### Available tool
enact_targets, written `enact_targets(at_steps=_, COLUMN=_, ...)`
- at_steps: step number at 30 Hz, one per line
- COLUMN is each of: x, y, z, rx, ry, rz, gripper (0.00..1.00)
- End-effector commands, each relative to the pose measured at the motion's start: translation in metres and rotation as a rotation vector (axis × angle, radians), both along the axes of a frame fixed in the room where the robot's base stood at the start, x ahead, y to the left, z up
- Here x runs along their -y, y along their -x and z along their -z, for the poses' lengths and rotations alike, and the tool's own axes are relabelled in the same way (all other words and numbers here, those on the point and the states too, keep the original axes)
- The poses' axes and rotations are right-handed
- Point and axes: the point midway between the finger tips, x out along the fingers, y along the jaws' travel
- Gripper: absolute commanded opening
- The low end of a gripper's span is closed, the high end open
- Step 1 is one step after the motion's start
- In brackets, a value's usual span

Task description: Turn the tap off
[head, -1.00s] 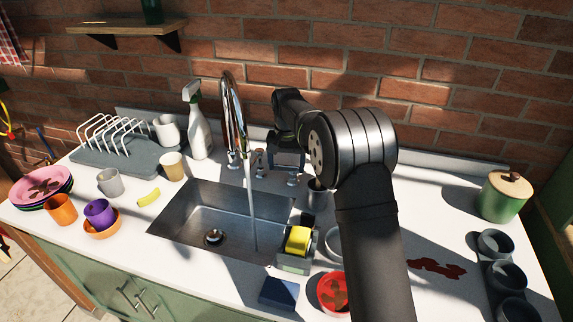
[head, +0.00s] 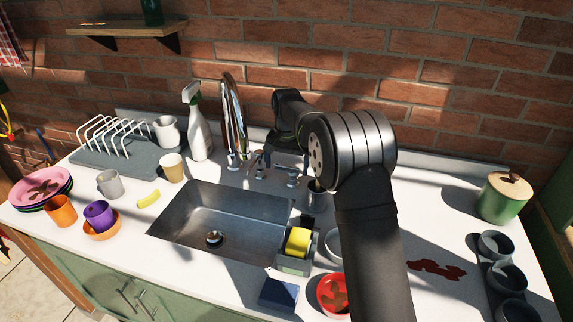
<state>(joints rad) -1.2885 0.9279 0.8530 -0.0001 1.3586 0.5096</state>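The chrome tap (head: 235,115) stands behind the sink, its tall curved spout over the basin. No water runs from it. Small handles (head: 258,167) sit at its base, with another chrome handle (head: 292,178) to the right. My gripper (head: 268,160) is behind the sink, right beside the tap's handles. It is small and dark, partly hidden by my arm, and I cannot tell whether its fingers are apart or touching a handle. The steel sink (head: 180,208) is empty, with its drain (head: 214,238) showing.
A spray bottle (head: 197,125) stands close left of the tap. A caddy with a yellow sponge (head: 298,241) is at the sink's right edge. A green canister (head: 503,198) stands far right.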

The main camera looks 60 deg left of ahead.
Motion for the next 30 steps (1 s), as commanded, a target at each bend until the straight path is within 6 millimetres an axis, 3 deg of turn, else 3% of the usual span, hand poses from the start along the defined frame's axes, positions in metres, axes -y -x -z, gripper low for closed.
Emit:
enact_targets(at_steps=11, x=0.0, y=0.0, z=-0.009, rx=0.001, ry=-0.001, rz=-0.001, gripper=0.98)
enact_targets(at_steps=14, x=0.0, y=0.0, z=-0.025, rx=0.0, ry=-0.001, rz=-0.001, gripper=0.98)
enact_targets(at_steps=30, x=0.0, y=0.0, z=-0.15, rx=0.0, ry=-0.001, rz=-0.001, gripper=0.98)
